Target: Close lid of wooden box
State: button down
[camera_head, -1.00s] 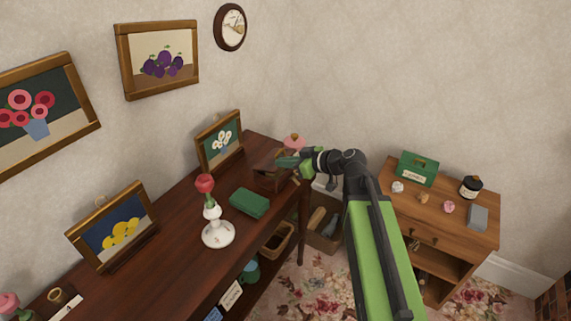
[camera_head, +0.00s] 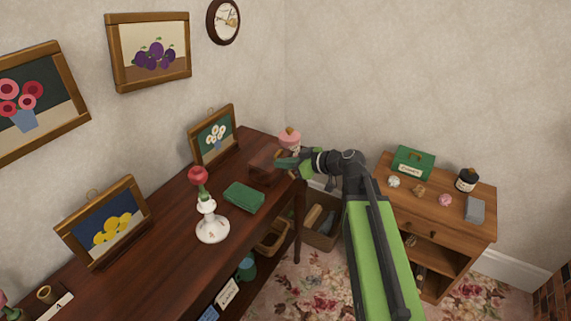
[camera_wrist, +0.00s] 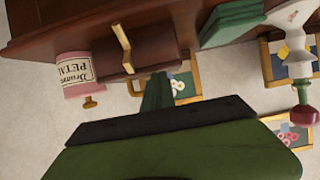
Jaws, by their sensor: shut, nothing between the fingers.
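The wooden box (camera_head: 262,167) is on the far end of the dark table, in front of the daisy picture. In the wrist view, which is upside down, the box (camera_wrist: 158,45) is reddish-brown with a pale strip across it. Its lid looks lowered, but my gripper partly covers it and I cannot tell whether it is fully shut. My gripper (camera_head: 284,163) is shut and empty at the box's right side in the head view. In the wrist view its green fingers (camera_wrist: 158,92) are right at the box's top, seemingly touching or nearly touching it.
A pink tin (camera_wrist: 76,72) stands close beside the box. A green book-like block (camera_head: 244,198) and a white candlestick (camera_head: 212,229) with a red rose stand nearer on the table. A small cabinet (camera_head: 450,225) with small items is at the right.

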jog(key=shift+d+f, duration=0.1)
jog(key=shift+f, duration=0.1)
jog(key=shift+r, duration=0.1)
notch_tip(320, 180, up, 4)
jog(key=p, duration=0.4)
jog(key=s+d+f+b, duration=0.3)
jog(key=s+d, duration=0.2)
jog(key=d, duration=0.2)
jog(key=shift+d+f, duration=0.15)
jog(key=shift+d, duration=0.25)
